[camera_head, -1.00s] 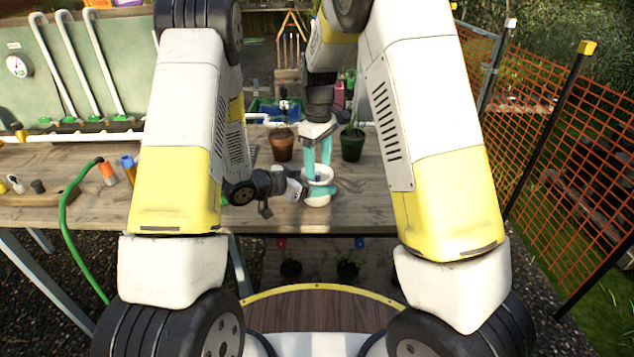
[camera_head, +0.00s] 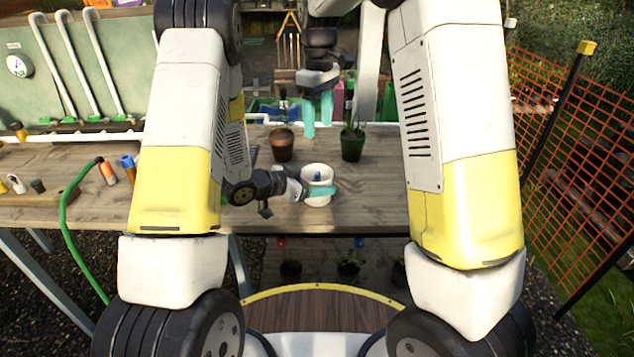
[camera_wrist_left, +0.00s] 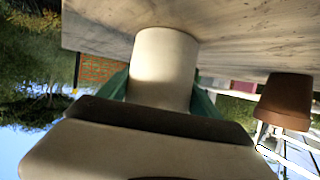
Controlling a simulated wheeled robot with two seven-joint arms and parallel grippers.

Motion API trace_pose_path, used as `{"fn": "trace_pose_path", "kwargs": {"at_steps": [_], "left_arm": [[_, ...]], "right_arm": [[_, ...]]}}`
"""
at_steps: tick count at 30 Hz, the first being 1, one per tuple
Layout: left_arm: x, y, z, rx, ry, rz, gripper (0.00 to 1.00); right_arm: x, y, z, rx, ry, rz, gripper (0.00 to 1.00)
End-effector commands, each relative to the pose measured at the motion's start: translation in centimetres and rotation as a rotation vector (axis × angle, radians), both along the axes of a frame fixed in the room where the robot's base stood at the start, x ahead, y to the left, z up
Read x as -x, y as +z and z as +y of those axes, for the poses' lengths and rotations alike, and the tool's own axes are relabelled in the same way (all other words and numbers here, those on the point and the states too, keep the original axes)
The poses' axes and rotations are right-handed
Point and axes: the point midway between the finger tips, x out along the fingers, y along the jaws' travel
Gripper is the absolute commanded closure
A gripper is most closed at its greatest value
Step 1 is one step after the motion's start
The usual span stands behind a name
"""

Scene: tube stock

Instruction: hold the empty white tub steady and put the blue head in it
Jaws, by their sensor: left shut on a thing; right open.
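The white tub (camera_head: 318,172) stands upright near the front edge of the wooden bench. My left gripper (camera_head: 314,189) is shut on the tub from the left, with a teal finger across its near side. In the left wrist view the tub (camera_wrist_left: 163,68) sits between the two green fingers. A small blue piece, the blue head (camera_head: 317,177), shows inside the tub's mouth; its lower part is hidden by the wall. My right gripper (camera_head: 318,118) is open and empty, above and behind the tub, fingers pointing down.
A green hose (camera_head: 66,225), an orange-topped piece (camera_head: 107,172) and a blue-topped piece (camera_head: 127,168) are at the left. The bench right of the tub is clear.

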Motion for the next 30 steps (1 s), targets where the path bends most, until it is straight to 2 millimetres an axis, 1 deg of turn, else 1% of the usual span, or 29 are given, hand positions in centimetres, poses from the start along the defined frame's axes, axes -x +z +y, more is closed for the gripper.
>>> {"fn": "trace_pose_path", "kwargs": {"at_steps": [5, 6, 8, 9, 10, 18, 22, 26, 30], "left_arm": [[0.0, 0.0, 0.0, 0.000, 0.000, 0.000, 0.67], [0.0, 0.0, 0.0, 0.000, 0.000, 0.000, 0.25], [0.0, 0.0, 0.0, 0.000, 0.000, 0.000, 0.13], [0.0, 0.0, 0.0, 0.000, 0.000, 0.000, 0.05], [0.0, 0.0, 0.0, 0.000, 0.000, 0.000, 0.01], [0.0, 0.0, 0.0, 0.000, 0.000, 0.000, 0.01], [0.3, 0.3, 0.6, 0.000, 0.003, 0.000, 0.01], [1.4, 1.1, 2.1, 0.001, 0.005, -0.001, 0.01], [3.1, 2.3, 4.4, 0.001, 0.006, -0.002, 0.01]], "right_arm": [[0.0, 0.0, 0.0, 0.000, 0.000, 0.000, 0.41], [0.0, 0.0, 0.0, 0.000, 0.000, 0.000, 0.41], [0.0, 0.0, 0.0, 0.000, 0.000, 0.000, 0.41], [0.0, 0.0, 0.0, 0.000, -0.001, 0.000, 0.41], [0.0, 0.0, 0.0, 0.000, -0.001, 0.000, 0.41], [0.0, 0.0, 0.0, 0.001, -0.001, 0.001, 0.41], [0.0, 0.0, 0.0, 0.001, -0.001, 0.001, 0.41], [0.0, 0.0, 0.0, 0.001, -0.001, 0.001, 0.41], [0.0, 0.0, 0.0, 0.001, -0.001, 0.001, 0.41]]}}
